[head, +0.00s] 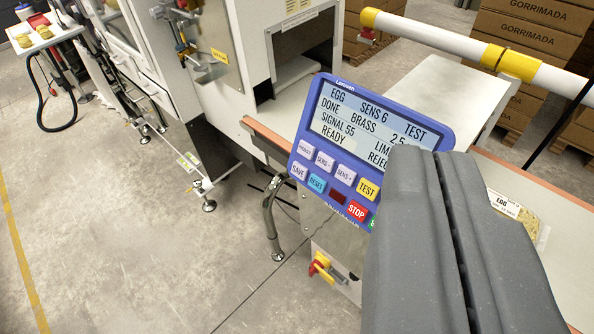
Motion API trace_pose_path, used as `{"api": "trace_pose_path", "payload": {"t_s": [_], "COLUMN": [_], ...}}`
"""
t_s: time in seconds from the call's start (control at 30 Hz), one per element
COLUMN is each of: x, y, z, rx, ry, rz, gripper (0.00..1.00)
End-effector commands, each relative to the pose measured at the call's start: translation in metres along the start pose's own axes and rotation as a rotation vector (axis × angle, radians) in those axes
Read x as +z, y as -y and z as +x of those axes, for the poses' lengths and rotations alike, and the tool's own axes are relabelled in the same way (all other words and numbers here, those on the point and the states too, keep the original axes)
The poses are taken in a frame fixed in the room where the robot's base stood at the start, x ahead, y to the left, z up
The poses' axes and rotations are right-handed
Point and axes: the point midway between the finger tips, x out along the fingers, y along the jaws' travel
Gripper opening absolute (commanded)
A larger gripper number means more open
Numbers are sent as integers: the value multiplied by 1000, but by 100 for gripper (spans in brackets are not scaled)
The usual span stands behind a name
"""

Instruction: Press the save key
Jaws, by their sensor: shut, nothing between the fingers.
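The blue control panel (298,136) faces me in the middle of the view, tilted. Its screen (365,125) reads "EGG SENS 6 TEST", "DONE BRASS", "SIGNAL 55" and "READY", with the right end partly covered. The save key (298,171) is a pale key labelled SAVE at the panel's lower left. Beside it are the light blue RESET key (317,183), a dark red key, the red STOP key (357,211) and the yellow TEST key (368,189). My gripper (425,152) is shut and empty, right of the save key. It hides the panel's lower right, including most of a green key.
The belt (572,237) runs behind my gripper, with an egg pack (520,212) on it. A metal tube leg (270,220) and a red-yellow switch (322,267) are below the panel. A white-yellow bar (500,58) crosses the upper right.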

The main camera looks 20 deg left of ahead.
Motion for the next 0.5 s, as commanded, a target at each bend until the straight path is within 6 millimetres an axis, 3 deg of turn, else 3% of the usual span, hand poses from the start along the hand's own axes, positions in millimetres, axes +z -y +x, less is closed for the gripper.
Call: {"api": "trace_pose_path", "payload": {"t_s": [0.17, 0.37, 0.5], "x": [6, 29, 55], "y": [15, 60, 94], "z": [20, 77, 122], "rx": [-28, -98, -136], "ry": [-13, -61, -101], "rz": [11, 58, 109], "gripper": [0, 0, 0]}}
